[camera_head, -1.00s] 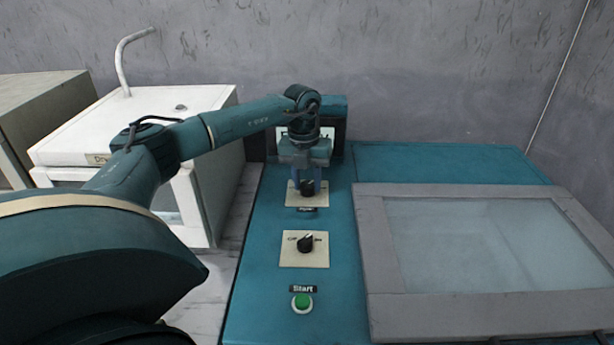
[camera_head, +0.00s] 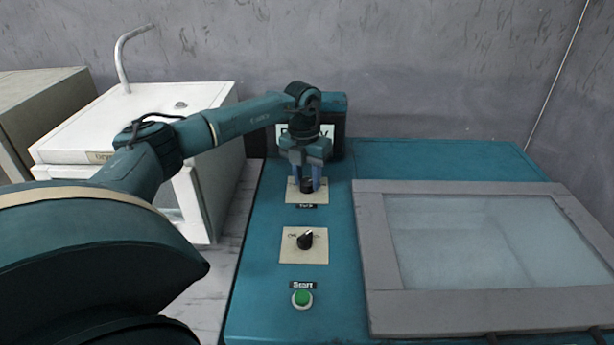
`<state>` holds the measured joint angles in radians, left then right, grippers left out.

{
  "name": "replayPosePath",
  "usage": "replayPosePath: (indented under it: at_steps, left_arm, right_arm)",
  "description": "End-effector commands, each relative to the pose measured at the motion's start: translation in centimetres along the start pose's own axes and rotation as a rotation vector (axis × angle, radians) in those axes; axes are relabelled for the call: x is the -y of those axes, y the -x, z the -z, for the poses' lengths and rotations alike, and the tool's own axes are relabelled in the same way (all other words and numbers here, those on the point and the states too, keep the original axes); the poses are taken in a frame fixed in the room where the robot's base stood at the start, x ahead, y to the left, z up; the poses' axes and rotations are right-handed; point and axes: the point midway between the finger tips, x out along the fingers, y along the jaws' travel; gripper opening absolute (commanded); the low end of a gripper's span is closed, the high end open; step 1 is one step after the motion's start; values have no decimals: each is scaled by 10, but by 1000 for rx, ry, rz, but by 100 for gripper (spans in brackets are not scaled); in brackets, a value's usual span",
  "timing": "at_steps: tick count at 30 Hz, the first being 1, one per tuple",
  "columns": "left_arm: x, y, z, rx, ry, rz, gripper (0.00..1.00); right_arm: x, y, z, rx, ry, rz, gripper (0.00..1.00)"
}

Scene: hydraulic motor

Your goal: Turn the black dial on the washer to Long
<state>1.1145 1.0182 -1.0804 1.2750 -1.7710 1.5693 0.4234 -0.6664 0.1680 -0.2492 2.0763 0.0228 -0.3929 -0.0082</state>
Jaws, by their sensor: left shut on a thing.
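The teal washer (camera_head: 262,270) has two black dials on cream plates, one behind the other. My left gripper (camera_head: 307,186) points down at the far black dial (camera_head: 307,187), with its blue fingers on either side of it, shut on it. The fingers hide part of this dial and its plate's markings. A small black label in front of that plate is too blurred to read surely. The near black dial (camera_head: 305,240) stands free on its own plate, its markings too small to read. My right gripper is not in view.
A green button (camera_head: 302,299) labelled Start sits nearest me. A grey-framed glass lid (camera_head: 480,250) covers the washer's right side. A dark box with a display stands behind the gripper. A white cabinet (camera_head: 150,125) with a curved pipe stands at left.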

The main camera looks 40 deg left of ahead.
Motion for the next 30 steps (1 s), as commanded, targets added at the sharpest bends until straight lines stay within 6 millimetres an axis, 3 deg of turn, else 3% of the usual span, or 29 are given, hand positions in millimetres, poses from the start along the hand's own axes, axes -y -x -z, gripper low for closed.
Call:
replayPosePath:
  at_steps: [1, 2, 9, 20, 30]
  left_arm:
    - [0, 1, -1, 3, -2, 1, 10]
    - [0, 1, -1, 3, -2, 1, 34]
    - [0, 1, 0, 2, -1, 0, 54]
    - [0, 7, 0, 2, 0, 0, 55]
    - [0, 75, -1, 7, 0, 1, 55]
  right_arm:
    - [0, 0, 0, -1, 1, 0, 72]
    - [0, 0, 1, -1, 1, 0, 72]
    - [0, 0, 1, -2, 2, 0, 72]
    - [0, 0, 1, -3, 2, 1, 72]
    - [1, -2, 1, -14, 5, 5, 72]
